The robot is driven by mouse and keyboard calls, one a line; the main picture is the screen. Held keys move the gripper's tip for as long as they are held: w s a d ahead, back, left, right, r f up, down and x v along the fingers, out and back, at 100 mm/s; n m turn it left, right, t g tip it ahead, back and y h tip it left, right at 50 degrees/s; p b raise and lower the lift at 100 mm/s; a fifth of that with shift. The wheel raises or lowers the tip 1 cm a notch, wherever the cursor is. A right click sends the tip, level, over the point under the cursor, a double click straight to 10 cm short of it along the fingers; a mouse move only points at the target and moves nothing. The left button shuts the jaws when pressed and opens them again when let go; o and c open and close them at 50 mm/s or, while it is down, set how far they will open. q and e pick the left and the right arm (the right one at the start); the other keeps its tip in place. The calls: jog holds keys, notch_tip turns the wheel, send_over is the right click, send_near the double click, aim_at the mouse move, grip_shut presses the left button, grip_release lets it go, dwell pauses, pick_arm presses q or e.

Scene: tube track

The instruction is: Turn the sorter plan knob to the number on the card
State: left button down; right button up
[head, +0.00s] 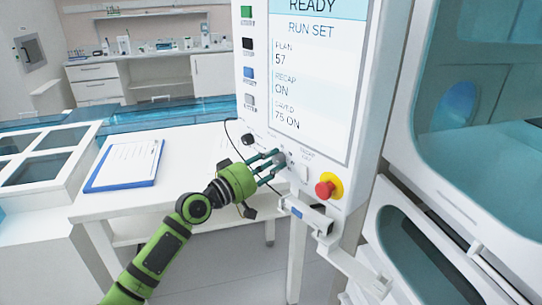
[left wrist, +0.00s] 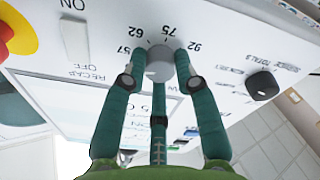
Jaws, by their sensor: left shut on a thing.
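The grey plan knob (left wrist: 159,66) sits on the white machine panel, with 57, 62, 75 and 92 printed around it. My left gripper (head: 274,163) has its green fingers closed around this knob, one on each side and one below in the left wrist view. I cannot make out a pointer mark on the knob. The screen (head: 309,70) reads READY, RUN SET, PLAN 57 and RECAP ON. A lower line with a blurred label reads 75 ON. A sheet on a blue clipboard (head: 126,163) lies on the table, its print too small to read. My right gripper is out of view.
A red stop button (head: 326,188) on a yellow base is right of the knob. A white recap switch (left wrist: 76,46) and a black knob (left wrist: 262,85) flank it. A white bracket (head: 318,217) juts out below. The white table (head: 195,150) is mostly clear beyond the clipboard.

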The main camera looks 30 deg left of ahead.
pick_arm(q)
jog(key=shift+a+r+n+y+p, duration=0.15)
jog(key=shift+n+y+p, duration=0.1)
jog(key=shift+n+p, duration=0.85)
jog(key=shift+d+r+n+y+p, duration=0.15)
jog(key=shift+n+p, duration=0.4)
jog(key=shift+n, duration=0.95)
jog(key=shift+a+r+n+y+p, duration=0.15)
jog(key=shift+n+y+p, duration=0.15)
jog(key=shift+n+p, duration=0.8)
jog(key=shift+n, duration=0.4)
jog(key=c, duration=1)
grip_release()
jog(key=shift+o, duration=0.2)
jog(key=shift+f, duration=0.25)
jog(key=shift+f, duration=0.1)
